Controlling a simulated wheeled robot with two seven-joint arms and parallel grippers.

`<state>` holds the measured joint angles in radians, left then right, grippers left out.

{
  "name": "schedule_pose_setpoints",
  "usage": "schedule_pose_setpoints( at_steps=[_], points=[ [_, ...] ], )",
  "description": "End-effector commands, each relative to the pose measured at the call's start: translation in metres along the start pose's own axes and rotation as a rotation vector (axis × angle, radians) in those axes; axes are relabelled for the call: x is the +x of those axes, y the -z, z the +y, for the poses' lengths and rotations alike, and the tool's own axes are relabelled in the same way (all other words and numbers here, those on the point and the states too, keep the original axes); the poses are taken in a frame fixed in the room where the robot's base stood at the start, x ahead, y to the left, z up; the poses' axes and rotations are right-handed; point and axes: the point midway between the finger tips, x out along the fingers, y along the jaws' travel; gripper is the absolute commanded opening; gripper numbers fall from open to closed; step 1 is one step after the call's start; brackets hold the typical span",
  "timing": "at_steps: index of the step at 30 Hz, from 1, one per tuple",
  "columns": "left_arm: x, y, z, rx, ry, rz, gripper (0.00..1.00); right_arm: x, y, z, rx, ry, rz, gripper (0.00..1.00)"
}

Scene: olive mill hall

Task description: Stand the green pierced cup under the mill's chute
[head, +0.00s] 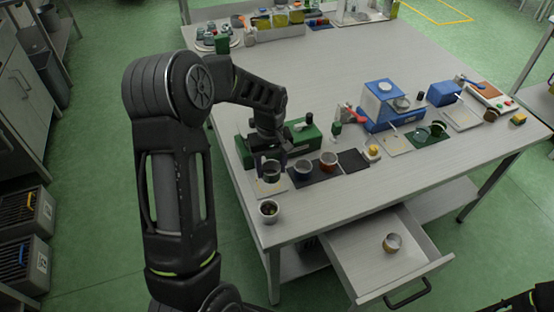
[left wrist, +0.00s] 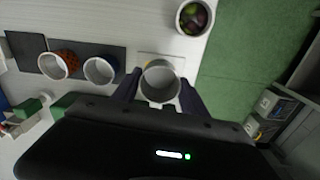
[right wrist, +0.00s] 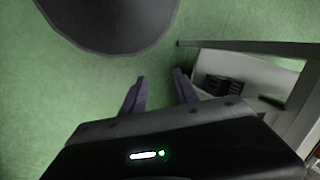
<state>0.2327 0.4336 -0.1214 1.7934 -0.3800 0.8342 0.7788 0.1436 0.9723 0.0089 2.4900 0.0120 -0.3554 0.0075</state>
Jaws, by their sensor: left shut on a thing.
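My left gripper (head: 270,160) is shut on a grey cup (left wrist: 160,82), which shows upright between the fingers in the left wrist view. It is over a pale square mat (head: 270,188) at the table's near left; I cannot tell whether it touches the mat. A dark green cup (head: 437,128) stands on a green mat at the right; its holes are too small to make out. The blue machine (head: 380,104), seemingly the mill, stands left of that cup, with a pale mat (head: 394,145) in front. My right gripper (right wrist: 158,92) is open and empty, above the floor.
A blue cup (head: 303,168) and an orange-brown cup (head: 328,161) stand on a dark mat beside the held cup. A cup of olives (head: 268,210) is at the near corner. An open drawer (head: 360,268) holds another cup (head: 392,242). The table's middle back is clear.

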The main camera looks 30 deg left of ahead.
Motion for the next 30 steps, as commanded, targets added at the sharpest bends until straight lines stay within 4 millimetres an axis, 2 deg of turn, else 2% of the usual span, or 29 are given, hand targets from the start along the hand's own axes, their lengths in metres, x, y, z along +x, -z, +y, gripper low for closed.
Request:
schedule_pose_setpoints(
  at_steps=[8, 14, 30],
  points=[
    [0.001, 0.0, 0.0, 0.0, 0.0, 0.0, 0.25, 0.001, 0.0, 0.0, 0.0, 0.0, 0.0, 0.36],
    [0.01, 0.0, 0.0, 0.0, 0.0, -0.001, 0.25, 0.006, 0.001, 0.002, -0.001, 0.002, 0.002, 0.36],
    [0.065, 0.0, 0.0, 0.0, 0.0, 0.0, 0.25, 0.036, 0.005, 0.01, -0.009, 0.012, 0.011, 0.36]
  ],
)
